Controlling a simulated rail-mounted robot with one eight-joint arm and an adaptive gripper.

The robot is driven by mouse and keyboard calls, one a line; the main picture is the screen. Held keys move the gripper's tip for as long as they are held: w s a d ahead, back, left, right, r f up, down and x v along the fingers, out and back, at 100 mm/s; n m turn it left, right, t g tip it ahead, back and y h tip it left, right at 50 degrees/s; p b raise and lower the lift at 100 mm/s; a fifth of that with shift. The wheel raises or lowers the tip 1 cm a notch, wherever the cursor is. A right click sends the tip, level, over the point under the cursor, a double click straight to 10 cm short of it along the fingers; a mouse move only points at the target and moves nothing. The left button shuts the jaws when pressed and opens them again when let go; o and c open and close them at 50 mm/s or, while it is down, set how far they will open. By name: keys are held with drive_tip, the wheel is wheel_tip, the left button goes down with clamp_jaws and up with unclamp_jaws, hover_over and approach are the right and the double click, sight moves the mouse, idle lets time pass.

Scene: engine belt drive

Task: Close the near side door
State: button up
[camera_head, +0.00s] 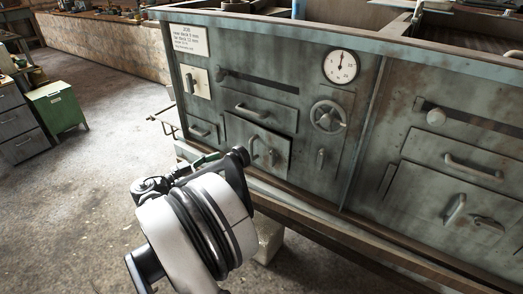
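A grey-green metal door (243,139) sits low in the left part of the machine front. It has upright light handles near its middle and appears to stand a little out from the front, with a dark gap along its top. Another door (425,190) with a lever handle sits low in the right part and looks flush. My arm's white and black wrist fills the lower middle. My gripper (207,163) is partly hidden behind it, in front of and to the left of the left door. I cannot see both fingers or any contact with the door.
The machine front carries a gauge (341,66), a handwheel (328,117), a drawer handle (252,111) and a white sign (189,39). A ledge (310,208) runs below the doors. A green cabinet (57,107) stands at left. The concrete floor between is free.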

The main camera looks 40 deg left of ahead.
sight(251, 146)
drive_tip(key=shift+b+x, duration=1.9)
drive_tip(key=shift+x, duration=4.9)
clamp_jaws()
